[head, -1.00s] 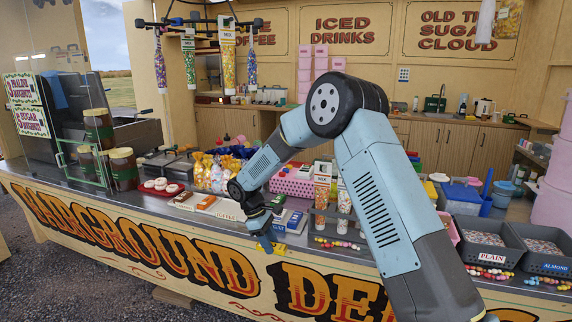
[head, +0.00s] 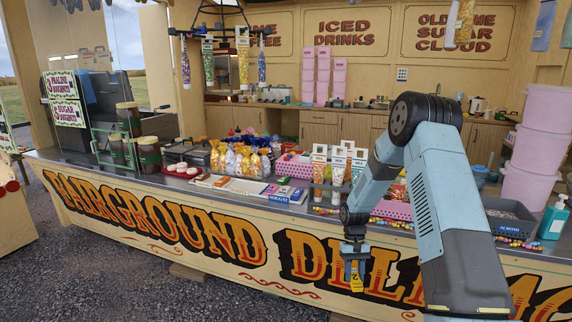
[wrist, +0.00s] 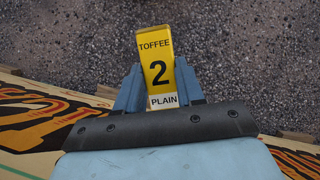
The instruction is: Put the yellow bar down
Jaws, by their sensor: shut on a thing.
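The yellow bar (wrist: 157,62) shows in the wrist view with the words TOFFEE and PLAIN and a large 2. My gripper (wrist: 158,88) is shut on it, one finger on each side. In the head view the bar (head: 356,277) hangs below my gripper (head: 354,262), in front of the stall's painted front panel and lower than the counter top. Under the bar the wrist view shows only gravel. The bar touches no surface that I can see.
The counter (head: 235,190) runs behind my gripper. Several flat boxes (head: 262,189), bagged sweets (head: 238,162) and tall sweet tubes (head: 319,172) stand on it. A grey basket (head: 508,222) is at the right. Gravel (head: 120,265) lies in front, clear.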

